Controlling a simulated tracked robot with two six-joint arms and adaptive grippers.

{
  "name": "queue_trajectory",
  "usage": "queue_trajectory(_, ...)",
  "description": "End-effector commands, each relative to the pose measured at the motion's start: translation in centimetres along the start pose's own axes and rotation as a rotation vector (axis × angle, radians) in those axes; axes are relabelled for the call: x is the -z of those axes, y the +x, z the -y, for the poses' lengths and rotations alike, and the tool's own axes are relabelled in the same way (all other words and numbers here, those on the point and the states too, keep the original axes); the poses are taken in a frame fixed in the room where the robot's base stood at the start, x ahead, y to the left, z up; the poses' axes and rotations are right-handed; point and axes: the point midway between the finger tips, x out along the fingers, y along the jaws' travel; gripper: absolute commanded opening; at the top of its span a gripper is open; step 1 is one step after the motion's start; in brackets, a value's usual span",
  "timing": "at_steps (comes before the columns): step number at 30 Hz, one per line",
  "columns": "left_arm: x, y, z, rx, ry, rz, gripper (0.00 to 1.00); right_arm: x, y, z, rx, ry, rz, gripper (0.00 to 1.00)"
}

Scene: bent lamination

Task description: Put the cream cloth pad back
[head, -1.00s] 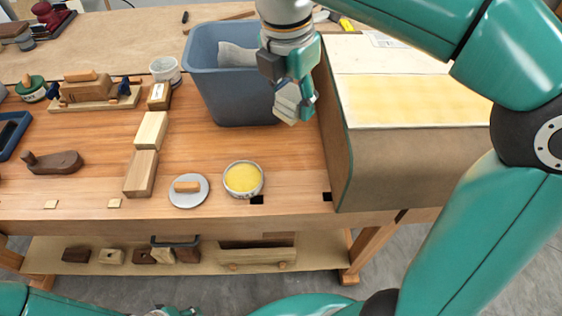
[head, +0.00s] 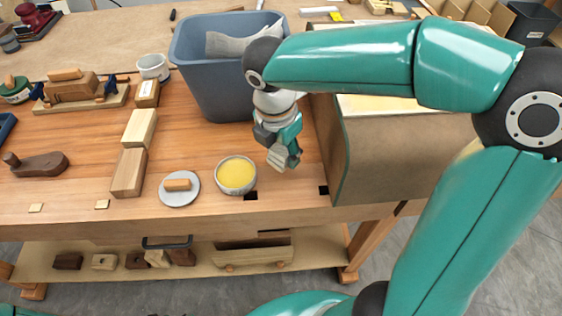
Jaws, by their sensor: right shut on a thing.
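My right gripper (head: 280,146) is shut on the cream cloth pad (head: 283,159), a small folded light piece whose lower part shows below the fingers. It appears held above the bench, to the right of the round tin of yellow wax (head: 237,173) and apart from it. The tin is open. A round grey lid (head: 167,197) with a small wooden block on it lies left of the tin. My left gripper is not in view.
A blue-grey bin (head: 215,90) with grey cloth inside stands behind the gripper. A large brown curved form (head: 400,160) stands close on the right. Wooden blocks (head: 128,172) lie left. The bench's front strip is mostly clear.

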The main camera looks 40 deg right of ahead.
Motion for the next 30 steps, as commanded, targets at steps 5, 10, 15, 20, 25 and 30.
queue_trajectory(5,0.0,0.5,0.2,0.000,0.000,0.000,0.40,0.4,2.8,0.1,0.004,0.000,-0.001,0.17)
queue_trajectory(10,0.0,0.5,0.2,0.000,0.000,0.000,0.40,0.5,3.5,0.1,0.000,0.001,0.000,0.17)
queue_trajectory(15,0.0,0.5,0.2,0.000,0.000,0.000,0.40,0.5,3.5,0.1,0.000,0.001,0.000,0.17)
queue_trajectory(20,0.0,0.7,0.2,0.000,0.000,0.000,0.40,0.5,3.7,0.1,0.001,0.001,0.000,0.50)
queue_trajectory(25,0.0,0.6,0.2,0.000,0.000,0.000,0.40,0.5,3.7,0.1,0.001,0.001,-0.001,0.70)
queue_trajectory(30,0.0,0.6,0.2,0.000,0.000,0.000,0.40,0.5,3.7,0.1,0.001,0.001,-0.001,0.70)
